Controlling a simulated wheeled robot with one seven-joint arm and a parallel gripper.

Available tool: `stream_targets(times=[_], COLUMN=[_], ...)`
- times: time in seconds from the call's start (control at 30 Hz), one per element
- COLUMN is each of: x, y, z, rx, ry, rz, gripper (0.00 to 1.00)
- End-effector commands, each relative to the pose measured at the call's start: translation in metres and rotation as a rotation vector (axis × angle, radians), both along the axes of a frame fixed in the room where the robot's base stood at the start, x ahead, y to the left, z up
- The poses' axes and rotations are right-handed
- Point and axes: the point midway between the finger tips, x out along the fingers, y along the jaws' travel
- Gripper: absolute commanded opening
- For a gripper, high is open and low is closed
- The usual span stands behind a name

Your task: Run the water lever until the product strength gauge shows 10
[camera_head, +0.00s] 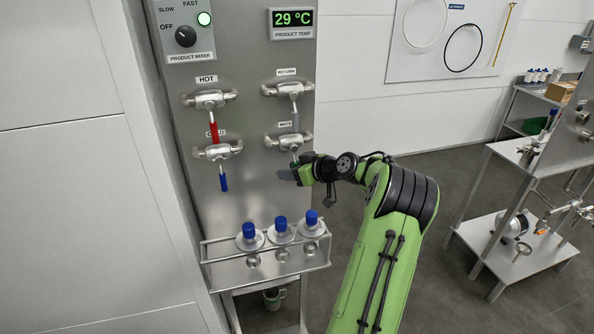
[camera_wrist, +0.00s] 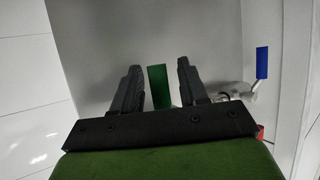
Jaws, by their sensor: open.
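The water valve (camera_head: 288,141) is on the steel panel, under its partly hidden label. My gripper (camera_head: 288,174) is just below this valve and covers the lower part of its lever. In the wrist view, a green lever handle (camera_wrist: 160,88) stands between the two fingers of my gripper (camera_wrist: 158,72). The fingers are open, with a gap on each side of the handle. No product strength gauge shows in either view.
The cold valve's blue handle (camera_head: 223,182) hangs to the left, also seen in the wrist view (camera_wrist: 262,62). Above are the red hot handle (camera_head: 213,132) and the grey return lever (camera_head: 295,119). A temperature display (camera_head: 293,19) reads 29 °C. A bottle rack (camera_head: 265,268) juts out below.

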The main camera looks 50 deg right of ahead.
Motion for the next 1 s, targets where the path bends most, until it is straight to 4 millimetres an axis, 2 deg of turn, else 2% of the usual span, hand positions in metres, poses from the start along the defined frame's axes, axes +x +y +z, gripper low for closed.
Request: stream_targets(times=[0.13, 0.4, 0.6, 0.73, 1.0], x=[-0.023, -0.093, -0.131, -0.14, -0.141], y=[-0.001, 0.0, 0.001, 0.002, 0.002], z=[0.01, 0.044, 0.062, 0.067, 0.067], rx=[-0.003, -0.003, -0.002, 0.0, 0.0], ry=[0.001, 0.002, 0.002, 0.002, 0.001], rz=[-0.006, -0.007, -0.005, -0.003, -0.001], gripper=[0.43, 0.43, 0.43, 0.43, 0.43])
